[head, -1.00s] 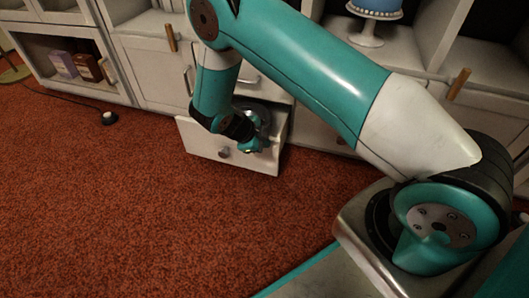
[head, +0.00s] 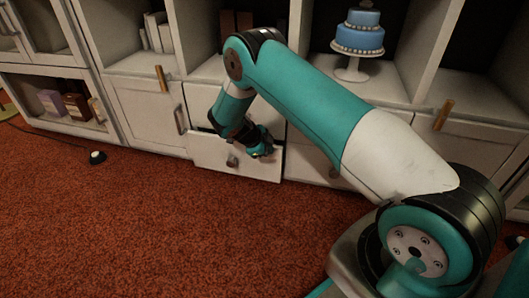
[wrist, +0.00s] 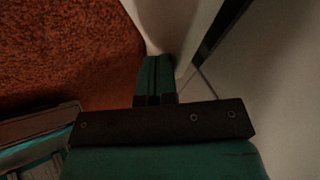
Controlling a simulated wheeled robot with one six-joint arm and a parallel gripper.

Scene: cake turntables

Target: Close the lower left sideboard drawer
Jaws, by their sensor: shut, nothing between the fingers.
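The lower left sideboard drawer (head: 212,154) has a white front with a dark round knob. It stands partly out, with a dark gap above its front at the left. My gripper (head: 264,150) is at the upper right part of the drawer front. In the wrist view its two teal fingers (wrist: 156,75) are together with nothing between them, beside a pale panel. I cannot tell whether they touch the drawer. My arm and gripper hide part of the drawer's top edge and inside.
A blue two-tier cake (head: 360,35) stands on a white cake stand (head: 352,70) above.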

